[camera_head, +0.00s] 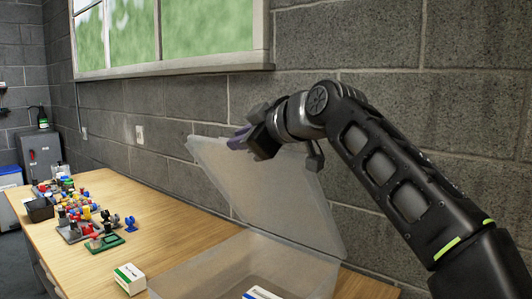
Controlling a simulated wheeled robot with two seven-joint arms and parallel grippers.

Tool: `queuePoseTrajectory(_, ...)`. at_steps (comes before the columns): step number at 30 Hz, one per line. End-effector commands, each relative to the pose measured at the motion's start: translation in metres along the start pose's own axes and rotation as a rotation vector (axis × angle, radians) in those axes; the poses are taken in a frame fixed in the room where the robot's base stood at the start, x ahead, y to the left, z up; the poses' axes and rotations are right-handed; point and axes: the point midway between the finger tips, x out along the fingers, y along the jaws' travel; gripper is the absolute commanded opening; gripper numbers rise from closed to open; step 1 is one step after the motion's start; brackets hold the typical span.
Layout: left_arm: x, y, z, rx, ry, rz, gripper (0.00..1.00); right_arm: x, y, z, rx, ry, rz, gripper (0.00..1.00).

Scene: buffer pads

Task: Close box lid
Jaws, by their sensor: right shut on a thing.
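A clear plastic box (190,277) stands on the wooden table at the bottom middle. Its translucent lid (265,195) stands up, tilted back toward the grey wall and joined to the box at its back edge. My right gripper (240,140) is at the upper edge of the lid and is shut on it; the arm hides the exact contact. My left gripper is out of view.
A small white and green carton (130,278) lies on the table left of the box. Another white and blue carton (262,293) shows at the bottom edge. Several coloured parts (90,215) and a black bin (39,209) fill the table's left end. The block wall is close behind.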

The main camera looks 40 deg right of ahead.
Motion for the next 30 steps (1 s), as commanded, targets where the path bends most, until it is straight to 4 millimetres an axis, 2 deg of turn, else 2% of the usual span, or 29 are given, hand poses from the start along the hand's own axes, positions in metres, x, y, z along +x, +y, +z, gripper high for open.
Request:
queuePoseTrajectory(1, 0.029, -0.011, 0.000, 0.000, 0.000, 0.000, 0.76, 0.004, -0.029, 0.009, -0.040, 0.006, 0.013, 0.00)
queuePoseTrajectory(8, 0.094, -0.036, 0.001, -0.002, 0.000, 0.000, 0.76, 0.009, -0.116, 0.022, -0.231, 0.004, 0.093, 0.00)
queuePoseTrajectory(13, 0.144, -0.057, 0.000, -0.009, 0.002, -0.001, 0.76, 0.017, -0.180, 0.042, -0.381, 0.003, 0.155, 0.00)
queuePoseTrajectory(18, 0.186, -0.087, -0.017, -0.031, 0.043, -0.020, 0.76, 0.029, -0.234, 0.070, -0.523, 0.001, 0.215, 0.00)
queuePoseTrajectory(24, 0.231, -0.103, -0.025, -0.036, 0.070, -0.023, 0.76, 0.042, -0.278, 0.101, -0.539, 0.000, 0.223, 0.00)
queuePoseTrajectory(30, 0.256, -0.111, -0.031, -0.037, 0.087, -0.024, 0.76, 0.051, -0.300, 0.122, -0.536, -0.003, 0.222, 0.00)
